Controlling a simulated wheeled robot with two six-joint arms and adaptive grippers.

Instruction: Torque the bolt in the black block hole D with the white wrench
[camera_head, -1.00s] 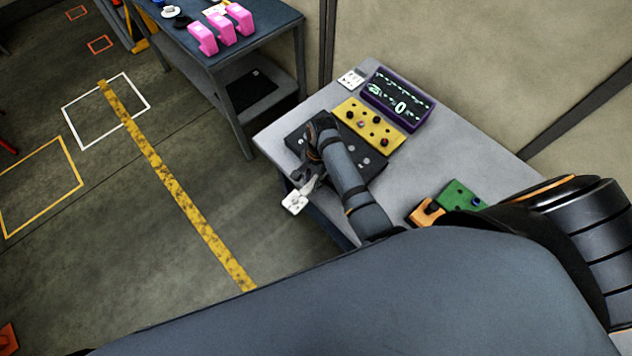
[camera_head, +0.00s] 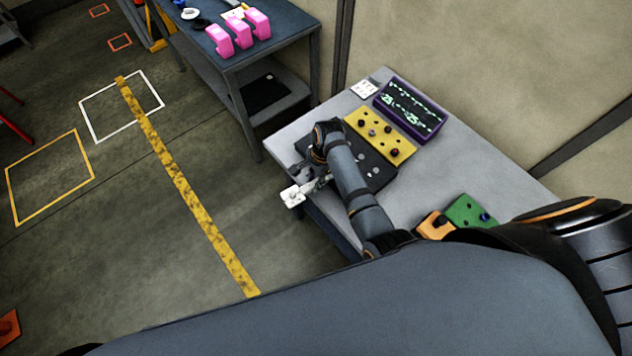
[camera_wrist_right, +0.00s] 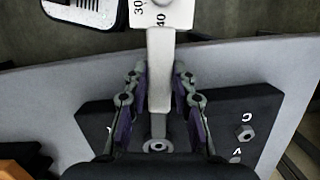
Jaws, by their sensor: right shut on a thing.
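The white wrench (camera_wrist_right: 160,65) shows in the right wrist view, its wide scale end with printed numbers at the top and a round end low in the picture. In the head view its white end (camera_head: 292,196) sticks out past the table's left edge. My right gripper (camera_wrist_right: 160,90) is shut on the wrench's shaft. The black block (camera_wrist_right: 262,104) lies under the wrench and my gripper; it also shows in the head view (camera_head: 378,174). A hex bolt (camera_wrist_right: 246,133) stands beside a letter on the block. Hole D cannot be made out. My left gripper is not in view.
A yellow block (camera_head: 380,135) with several bolts and a purple display (camera_head: 410,108) stand behind the black block. Green (camera_head: 470,212) and orange (camera_head: 435,225) blocks lie at the table's near right. A dark table (camera_head: 240,55) holds pink items (camera_head: 238,32).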

